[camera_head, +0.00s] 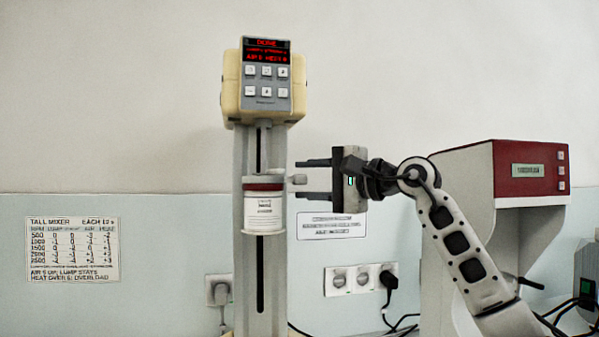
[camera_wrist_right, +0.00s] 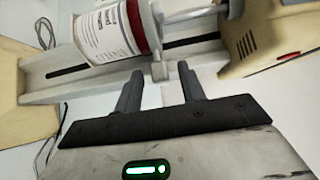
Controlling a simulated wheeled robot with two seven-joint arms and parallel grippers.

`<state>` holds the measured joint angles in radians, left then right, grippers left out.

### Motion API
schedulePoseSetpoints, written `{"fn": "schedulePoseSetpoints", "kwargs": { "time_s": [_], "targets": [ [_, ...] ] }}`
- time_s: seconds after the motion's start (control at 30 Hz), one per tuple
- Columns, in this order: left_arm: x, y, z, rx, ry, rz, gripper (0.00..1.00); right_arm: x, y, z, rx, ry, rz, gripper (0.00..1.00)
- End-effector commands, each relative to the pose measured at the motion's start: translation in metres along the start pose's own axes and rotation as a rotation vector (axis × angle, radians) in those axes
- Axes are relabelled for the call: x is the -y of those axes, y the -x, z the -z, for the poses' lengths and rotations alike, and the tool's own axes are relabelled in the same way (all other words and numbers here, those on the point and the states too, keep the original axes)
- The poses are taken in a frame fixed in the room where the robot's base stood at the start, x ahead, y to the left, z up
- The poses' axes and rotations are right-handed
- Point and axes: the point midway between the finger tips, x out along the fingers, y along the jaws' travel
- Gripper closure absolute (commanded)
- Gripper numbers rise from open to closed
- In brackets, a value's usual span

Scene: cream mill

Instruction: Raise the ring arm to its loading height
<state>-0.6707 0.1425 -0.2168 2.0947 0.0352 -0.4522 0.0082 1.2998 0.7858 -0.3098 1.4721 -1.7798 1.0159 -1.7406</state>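The tall mixer has a cream head (camera_head: 265,82) with a lit red display, on a grey slotted column (camera_head: 243,290). The grey ring arm (camera_head: 262,179) sits partway up the column, around the top of a white jar (camera_head: 264,211) with a dark red band. A small grey knob (camera_head: 298,179) sticks out of the ring's right side. My right gripper (camera_head: 300,179) is open, with one fingertip above the knob and one below. In the right wrist view the jar (camera_wrist_right: 112,35) and knob (camera_wrist_right: 160,70) lie just ahead of the open fingers. Contact cannot be told. My left gripper is not in view.
A red-and-grey machine (camera_head: 530,168) stands at the right, behind my right arm. A settings chart (camera_head: 72,249) and a small label (camera_head: 333,226) are on the wall. Sockets (camera_head: 350,279) with plugs and cables are low on the wall. Space left of the column is clear.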

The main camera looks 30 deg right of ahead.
Motion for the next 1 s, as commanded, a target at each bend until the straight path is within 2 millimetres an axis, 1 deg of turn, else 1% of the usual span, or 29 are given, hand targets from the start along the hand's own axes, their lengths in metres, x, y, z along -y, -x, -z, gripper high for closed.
{"fn": "schedulePoseSetpoints", "kwargs": {
  "time_s": [0.03, 0.1, 0.2, 0.53, 0.57, 0.6, 0.67, 0.7, 0.87, 1.0],
  "targets": [
    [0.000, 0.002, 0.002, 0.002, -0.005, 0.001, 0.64, 0.003, -0.007, 0.000, 0.001, -0.002, 0.001, 0.60],
    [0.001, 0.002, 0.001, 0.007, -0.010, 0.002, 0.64, 0.002, -0.014, 0.000, 0.000, -0.003, 0.002, 0.60],
    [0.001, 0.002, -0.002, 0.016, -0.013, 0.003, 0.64, 0.001, -0.021, 0.000, 0.000, -0.001, 0.002, 0.60],
    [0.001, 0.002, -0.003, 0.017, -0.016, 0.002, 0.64, 0.000, -0.023, 0.001, -0.001, 0.000, 0.001, 0.60],
    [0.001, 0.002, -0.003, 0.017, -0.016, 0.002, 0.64, 0.000, -0.023, 0.001, -0.001, 0.000, 0.001, 0.68],
    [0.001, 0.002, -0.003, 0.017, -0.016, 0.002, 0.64, 0.000, -0.023, 0.001, -0.001, 0.000, 0.001, 0.79],
    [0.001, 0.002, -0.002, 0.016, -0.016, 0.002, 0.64, 0.000, -0.023, 0.001, -0.001, 0.000, 0.001, 0.96],
    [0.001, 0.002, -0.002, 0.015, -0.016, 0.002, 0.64, 0.000, -0.023, 0.001, -0.001, 0.000, 0.001, 1.00],
    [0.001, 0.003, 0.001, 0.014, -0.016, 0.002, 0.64, 0.003, -0.023, 0.001, -0.001, 0.000, 0.002, 1.00],
    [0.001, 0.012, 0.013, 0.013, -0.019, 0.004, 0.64, 0.021, -0.022, 0.000, -0.001, 0.000, 0.003, 1.00]
  ]
}}
